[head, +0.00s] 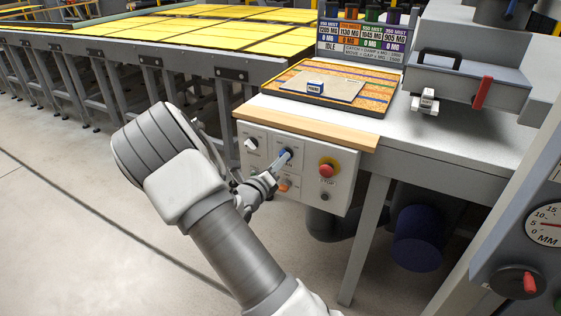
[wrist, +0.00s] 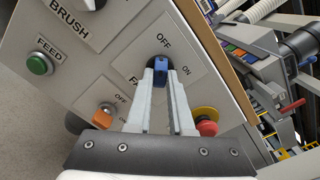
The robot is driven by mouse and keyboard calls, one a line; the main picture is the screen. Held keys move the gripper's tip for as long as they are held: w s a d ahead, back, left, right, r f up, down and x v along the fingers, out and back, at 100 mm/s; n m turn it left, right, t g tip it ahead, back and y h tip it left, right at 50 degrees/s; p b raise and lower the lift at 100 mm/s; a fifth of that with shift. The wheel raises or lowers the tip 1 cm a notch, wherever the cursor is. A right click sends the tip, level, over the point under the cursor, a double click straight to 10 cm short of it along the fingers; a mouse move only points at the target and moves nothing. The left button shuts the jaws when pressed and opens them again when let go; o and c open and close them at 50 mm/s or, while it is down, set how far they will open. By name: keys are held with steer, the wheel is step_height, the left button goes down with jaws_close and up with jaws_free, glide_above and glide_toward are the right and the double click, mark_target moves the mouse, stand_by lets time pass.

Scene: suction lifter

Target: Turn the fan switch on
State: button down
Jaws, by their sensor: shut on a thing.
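The fan switch (wrist: 161,68) is a blue lever-like knob on a grey control panel, with OFF and ON printed beside it. My gripper (wrist: 161,77) is shut on this knob, one finger on each side. The fingers hide part of the FAN label and the knob's base. I cannot tell for certain which mark the knob points to. In the head view, my gripper (head: 279,167) reaches the panel's front from the lower left, and the blue fan switch (head: 287,154) shows at its fingertips.
A red stop button (head: 327,169) on yellow sits right of the fan switch, an orange switch (wrist: 103,117) below it. A green FEED button (wrist: 38,64) and the BRUSH knob (head: 251,144) are left. A wooden edge (head: 305,122) runs above the panel.

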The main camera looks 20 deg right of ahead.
steer(key=shift+m, duration=0.4)
steer(key=m+b, duration=1.1)
steer(key=m, duration=0.6)
steer(key=shift+f, duration=0.15)
stand_by(0.3)
steer(key=c, duration=0.8)
jaws_free()
steer(key=shift+a, duration=0.1)
